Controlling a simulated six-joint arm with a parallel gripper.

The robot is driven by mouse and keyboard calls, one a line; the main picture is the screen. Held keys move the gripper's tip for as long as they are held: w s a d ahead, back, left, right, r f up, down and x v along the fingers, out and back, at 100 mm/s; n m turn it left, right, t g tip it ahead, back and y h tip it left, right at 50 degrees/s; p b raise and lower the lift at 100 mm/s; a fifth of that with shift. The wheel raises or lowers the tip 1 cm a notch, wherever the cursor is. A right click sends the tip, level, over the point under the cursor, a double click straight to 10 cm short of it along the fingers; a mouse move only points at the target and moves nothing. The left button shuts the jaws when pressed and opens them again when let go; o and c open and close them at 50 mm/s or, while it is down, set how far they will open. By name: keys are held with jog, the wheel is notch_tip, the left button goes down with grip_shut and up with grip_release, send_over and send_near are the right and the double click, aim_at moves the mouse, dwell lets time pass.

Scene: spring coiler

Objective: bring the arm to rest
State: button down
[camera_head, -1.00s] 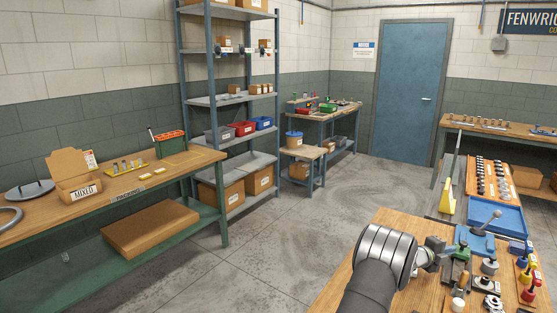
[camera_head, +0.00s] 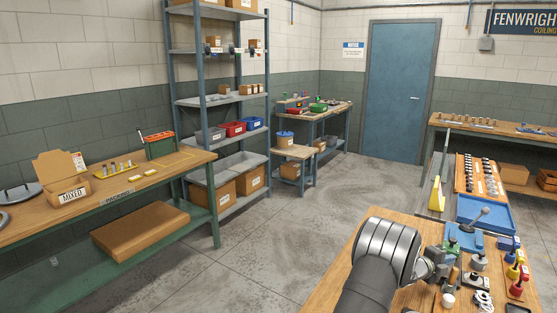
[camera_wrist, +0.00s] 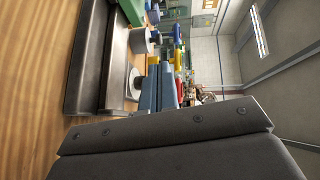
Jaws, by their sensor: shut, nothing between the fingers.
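My arm's thick grey segment with ringed joint (camera_head: 385,255) reaches over the wooden bench at the lower right of the head view. My gripper (camera_head: 446,262) is beyond it, small and partly hidden by the joint, close to the small tools on the bench. In the wrist view, the two blue-grey fingers (camera_wrist: 157,84) lie together above the dark gripper body, with no thing seen held between them. I cannot tell from these views how far the fingertips are from the bench items.
A packing bench (camera_head: 190,164) and shelf rack (camera_head: 221,102) stand left. The concrete floor (camera_head: 280,240) between is clear.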

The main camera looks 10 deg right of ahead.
jog(key=s+a, duration=0.2)
jog(key=shift+s+a, duration=0.4)
jog(key=a, duration=0.6)
jog(key=s+a+r, duration=0.1)
jog(key=a, duration=0.2)
jog(key=shift+s+a, duration=0.1)
jog(key=shift+a, duration=0.1)
jog(key=shift+r, duration=0.25)
jog(key=shift+w+d+r+n+t+y, duration=0.15)
jog(key=shift+w+d+n+t+y, duration=0.35)
jog(key=shift+w, duration=0.35)
jog(key=c, duration=2.2)
grip_release()
